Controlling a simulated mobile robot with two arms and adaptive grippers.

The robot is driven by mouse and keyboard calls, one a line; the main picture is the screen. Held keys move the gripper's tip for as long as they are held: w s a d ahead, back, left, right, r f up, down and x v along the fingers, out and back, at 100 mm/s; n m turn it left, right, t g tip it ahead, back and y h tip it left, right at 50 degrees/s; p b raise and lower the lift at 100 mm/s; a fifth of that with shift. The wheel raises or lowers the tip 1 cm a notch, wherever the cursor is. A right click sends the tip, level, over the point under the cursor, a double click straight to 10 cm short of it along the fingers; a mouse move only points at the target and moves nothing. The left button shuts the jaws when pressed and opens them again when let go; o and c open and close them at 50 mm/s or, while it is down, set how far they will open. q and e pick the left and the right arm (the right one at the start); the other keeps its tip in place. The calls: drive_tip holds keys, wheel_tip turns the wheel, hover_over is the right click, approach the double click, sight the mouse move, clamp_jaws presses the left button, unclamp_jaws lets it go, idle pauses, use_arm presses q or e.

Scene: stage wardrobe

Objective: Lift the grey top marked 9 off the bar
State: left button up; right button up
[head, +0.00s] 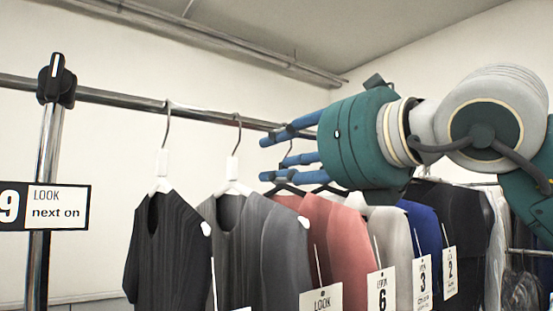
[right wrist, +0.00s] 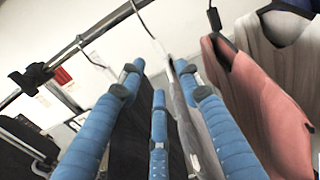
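A mid-grey top (head: 233,265) hangs on a white hanger (head: 234,175) from the bar (head: 120,97), between a charcoal top (head: 165,255) and pink tops. Its number is not readable, so I cannot confirm it is the one marked 9. My right gripper (head: 266,158) comes in from the right, its blue fingers just below bar height, to the right of that hanger's hook. In the right wrist view the fingers (right wrist: 158,82) are spread, with grey cloth (right wrist: 182,125) beyond and between them; no grip shows. My left gripper is not in view.
A sign (head: 45,207) reading "9 LOOK next on" is on the upright post at left. Pink (head: 345,245), cream (head: 390,228), blue (head: 423,228) and black tops hang closely to the right, with tags 6, 3 and 2. The space above the bar at left is clear.

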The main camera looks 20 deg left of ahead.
drive_tip(key=shift+w+a+r, duration=0.1)
drive_tip(key=shift+w+a, duration=0.1)
drive_tip(key=shift+a, duration=0.1)
drive_tip(key=p, duration=0.6)
approach(235, 167)
drive_tip(key=x, duration=0.4)
drive_tip(key=shift+a, duration=0.1)
drive_tip(key=p+x, duration=0.1)
drive_tip(key=x, duration=0.3)
drive_tip(key=shift+w+a+p, duration=0.1)
drive_tip(key=shift+a+p, duration=0.2)
drive_tip(key=shift+p, duration=0.1)
drive_tip(key=shift+p+x, duration=0.3)
drive_tip(key=shift+x, duration=0.55)
drive_tip(key=shift+f, duration=0.2)
drive_tip(key=shift+w, duration=0.1)
clamp_jaws()
drive_tip(key=shift+r, duration=0.1)
